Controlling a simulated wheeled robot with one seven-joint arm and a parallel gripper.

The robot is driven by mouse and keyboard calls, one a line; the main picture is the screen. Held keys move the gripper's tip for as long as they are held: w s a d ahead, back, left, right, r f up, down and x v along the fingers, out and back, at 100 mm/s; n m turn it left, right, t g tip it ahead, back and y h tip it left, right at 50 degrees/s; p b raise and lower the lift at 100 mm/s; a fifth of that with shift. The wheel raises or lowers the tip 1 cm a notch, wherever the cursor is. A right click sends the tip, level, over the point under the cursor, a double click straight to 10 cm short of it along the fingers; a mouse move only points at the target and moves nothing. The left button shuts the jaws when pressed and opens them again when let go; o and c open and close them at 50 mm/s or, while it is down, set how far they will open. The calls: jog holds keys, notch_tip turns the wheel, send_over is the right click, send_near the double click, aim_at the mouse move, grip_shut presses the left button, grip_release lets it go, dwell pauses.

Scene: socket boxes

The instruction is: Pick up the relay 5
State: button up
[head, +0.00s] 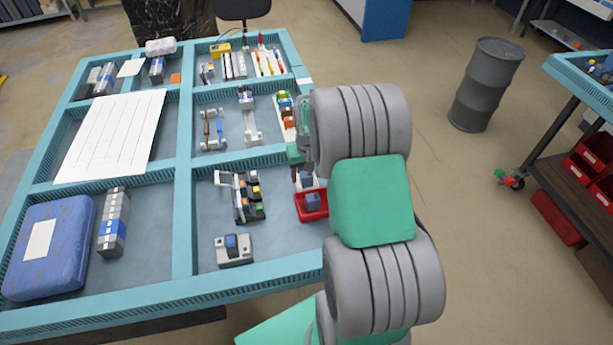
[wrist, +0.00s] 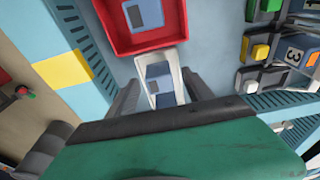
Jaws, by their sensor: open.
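A blue relay (wrist: 158,71) stands in a narrow white socket (wrist: 171,58) in the wrist view, between the two dark fingers of my gripper (wrist: 160,82). The fingers are open, one on each side, and I cannot tell whether they touch it. In the head view the white socket (head: 307,181) is partly hidden by my arm. Another blue-grey relay (wrist: 144,13) lies in a red tray (wrist: 112,37) just beyond; the tray also shows in the head view (head: 312,216). A third blue relay (head: 232,243) sits in a grey socket at the front. No number 5 is readable.
A block of coloured buttons (head: 243,203) stands left of the red tray. Teal dividers (head: 182,195) split the table into compartments. A blue case (head: 48,262) lies front left. Bare tray floor (head: 205,235) shows around the grey socket.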

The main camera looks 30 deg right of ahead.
jog(key=shift+w+f, duration=0.15)
jog(key=shift+f, duration=0.5)
jog(key=shift+c, duration=0.3)
grip_shut()
